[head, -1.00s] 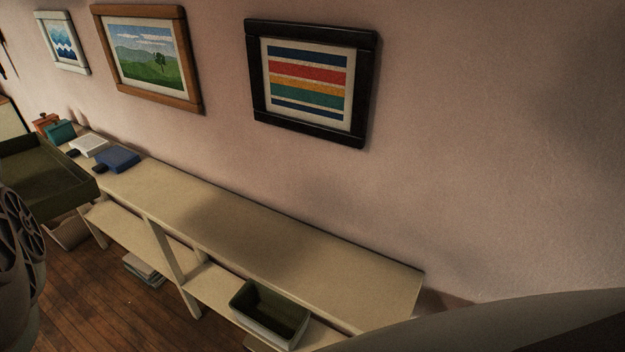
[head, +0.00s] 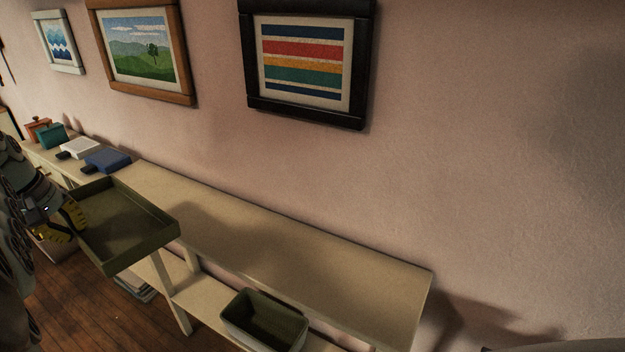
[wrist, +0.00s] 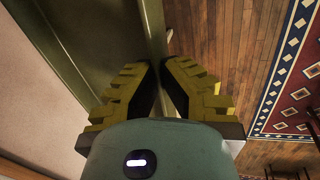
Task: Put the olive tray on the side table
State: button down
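The olive tray (head: 128,258) is a shallow rectangular tray, held up in the air in front of the long beige table (head: 335,272) and overlapping its edge in the head view. It looks empty and roughly level. My gripper (head: 76,216) is at the tray's left side, with its yellow fingers closed on the tray's wall. In the wrist view the fingertips (wrist: 160,66) pinch the tray's rim (wrist: 152,25). The long beige table stands along the wall; I cannot tell if it is the side table, and no other table clearly shows.
A blue item (head: 108,160), a white item (head: 81,147), a teal box (head: 52,136) and an orange box (head: 38,128) sit at the table's far left. Its middle and right top is bare. A dark green bin (head: 263,318) is on the lower shelf. A patterned rug (wrist: 290,90) lies on the floor.

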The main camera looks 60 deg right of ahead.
jog(key=s+d+f+b, duration=0.4)
jog(key=s+d+f, duration=0.2)
jog(key=d+f, duration=0.2)
jog(key=n+p, duration=0.1)
jog(key=p, duration=0.1)
send_near(222, 247)
jog(key=shift+x, duration=1.05)
jog(key=shift+s+d+f, duration=0.2)
jog(key=shift+d, duration=0.3)
jog(key=shift+w+f, duration=0.1)
jog(key=shift+f, duration=1.6)
jog(key=c, duration=1.1)
grip_release()
jog(key=shift+a, duration=0.1)
jog(key=shift+c, duration=0.2)
